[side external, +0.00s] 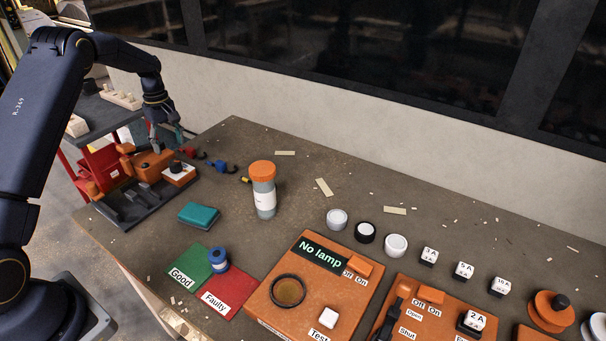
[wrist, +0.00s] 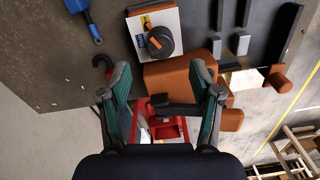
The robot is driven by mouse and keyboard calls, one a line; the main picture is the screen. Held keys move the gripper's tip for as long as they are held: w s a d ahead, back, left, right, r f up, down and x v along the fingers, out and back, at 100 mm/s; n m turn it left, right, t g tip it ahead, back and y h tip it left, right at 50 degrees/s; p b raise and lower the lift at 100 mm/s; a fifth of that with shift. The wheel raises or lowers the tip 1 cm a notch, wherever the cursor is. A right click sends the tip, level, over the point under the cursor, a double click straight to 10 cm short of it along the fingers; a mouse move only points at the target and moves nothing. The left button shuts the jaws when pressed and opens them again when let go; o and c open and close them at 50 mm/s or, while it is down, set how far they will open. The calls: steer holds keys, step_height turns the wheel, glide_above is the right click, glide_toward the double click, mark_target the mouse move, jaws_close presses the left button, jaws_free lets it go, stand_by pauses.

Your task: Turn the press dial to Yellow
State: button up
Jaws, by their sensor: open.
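The press dial (wrist: 160,41) is a dark round knob with an orange pointer mark on a white plate (wrist: 178,22) in the wrist view. Blue and yellow marks sit at the plate's left edge; their lettering is too small to read. In the side view the dial (side external: 176,166) shows small on the orange press (side external: 150,163). My gripper (wrist: 160,88) is open and empty, its teal fingers apart. The dial lies beyond the fingertips in the wrist view, not between them. In the side view my gripper (side external: 165,137) is above the press, apart from the dial.
A blue-handled tool (wrist: 82,15) and a red hook-shaped piece (wrist: 103,66) lie near the press. An orange-capped bottle (side external: 263,190) and a teal block (side external: 199,215) stand right of it. A red cart (side external: 92,170) is beyond the table edge.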

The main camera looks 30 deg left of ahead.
step_height(320, 180, up, 10)
step_height(320, 180, up, 6)
steer(key=t, duration=0.1)
glide_above(175, 160)
steer(key=w+d, duration=0.2)
steer(key=d, duration=0.2)
steer(key=s+d+r+m+t, duration=0.1)
steer(key=s+d+r+m, duration=0.1)
steer(key=d+r, duration=0.3)
step_height(175, 160, up, 3)
steer(key=shift+d+t, duration=0.3)
steer(key=shift+d, duration=0.05)
steer(key=shift+s, duration=0.1)
